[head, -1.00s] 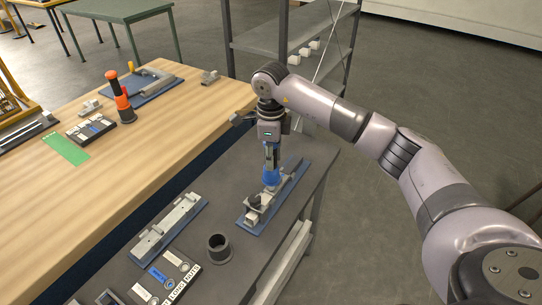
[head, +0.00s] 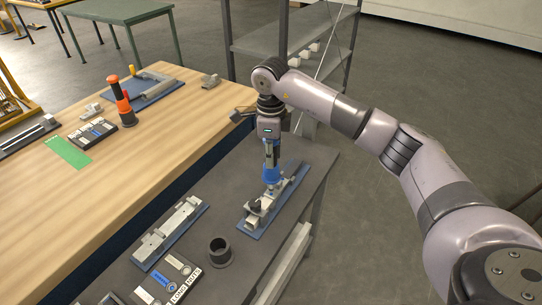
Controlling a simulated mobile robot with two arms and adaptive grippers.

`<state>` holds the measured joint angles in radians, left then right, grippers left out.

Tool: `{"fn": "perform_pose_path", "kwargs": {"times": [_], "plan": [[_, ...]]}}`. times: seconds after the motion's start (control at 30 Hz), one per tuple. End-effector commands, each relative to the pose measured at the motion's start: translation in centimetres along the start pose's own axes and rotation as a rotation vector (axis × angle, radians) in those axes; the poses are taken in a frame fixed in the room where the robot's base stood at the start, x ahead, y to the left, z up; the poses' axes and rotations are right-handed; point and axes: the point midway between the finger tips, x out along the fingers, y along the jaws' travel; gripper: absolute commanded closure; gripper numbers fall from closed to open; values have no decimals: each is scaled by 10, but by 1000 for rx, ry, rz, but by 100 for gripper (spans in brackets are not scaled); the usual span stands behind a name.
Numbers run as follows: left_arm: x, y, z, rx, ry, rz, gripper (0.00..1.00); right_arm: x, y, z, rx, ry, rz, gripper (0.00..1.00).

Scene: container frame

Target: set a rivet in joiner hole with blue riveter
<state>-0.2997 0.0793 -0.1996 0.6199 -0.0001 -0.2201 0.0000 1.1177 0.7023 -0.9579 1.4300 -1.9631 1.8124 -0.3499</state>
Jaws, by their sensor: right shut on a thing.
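My right gripper (head: 270,148) is shut on the blue riveter (head: 271,174) and holds it upright, nose down, over the grey profile parts (head: 256,214) on the blue base plate (head: 284,200). The riveter's tip is at or just above the joiner area; I cannot tell whether it touches. The joiner hole and any rivet are hidden or too small to see. My left gripper is not in the head view.
A second blue plate with a grey profile (head: 170,233) lies to the left. A black round holder (head: 219,251) and a labelled parts tray (head: 170,279) stand in front. An orange tool (head: 119,95) stands on the wooden table (head: 150,130) at the left.

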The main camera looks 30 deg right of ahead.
Motion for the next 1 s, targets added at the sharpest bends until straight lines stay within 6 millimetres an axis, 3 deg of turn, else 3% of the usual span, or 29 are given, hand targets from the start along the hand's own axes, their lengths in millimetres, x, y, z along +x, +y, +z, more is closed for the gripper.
{"fn": "perform_pose_path", "kwargs": {"times": [0.5, 1.0], "plan": [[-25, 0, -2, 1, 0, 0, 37, -43, -1, 0, 1, -2, -3, 100], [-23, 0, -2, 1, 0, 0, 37, -44, 0, 2, -6, -4, -3, 100]]}}
